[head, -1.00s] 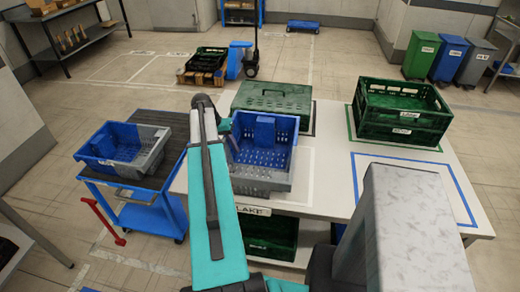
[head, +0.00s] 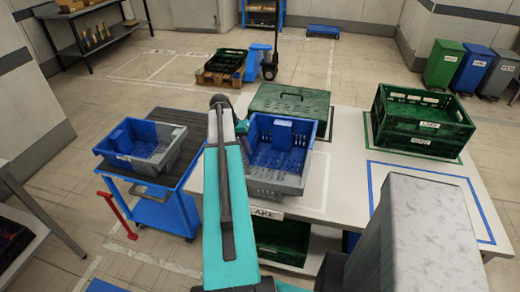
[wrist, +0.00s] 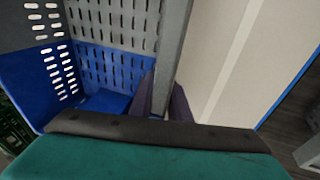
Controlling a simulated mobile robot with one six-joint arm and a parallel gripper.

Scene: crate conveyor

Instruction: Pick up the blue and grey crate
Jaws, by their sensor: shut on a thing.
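A blue and grey crate (head: 300,181) is at the left part of the white table, its perforated blue inside facing up. My gripper (wrist: 163,102) is shut on the crate's wall at its left side in the head view. In the wrist view the crate's grey rim (wrist: 172,50) runs between the two dark fingers, with the blue perforated inside to the left. My arm hides part of that side in the head view. I cannot tell if the crate touches the table. A second blue and grey crate (head: 170,156) sits on the blue cart at the left.
A closed dark green box (head: 290,98) lies just behind the crate, and an open green crate (head: 425,140) stands at the right. The white table (head: 345,160) is bare inside the blue outline. The blue cart (head: 160,215) with a red handle stands close on the left.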

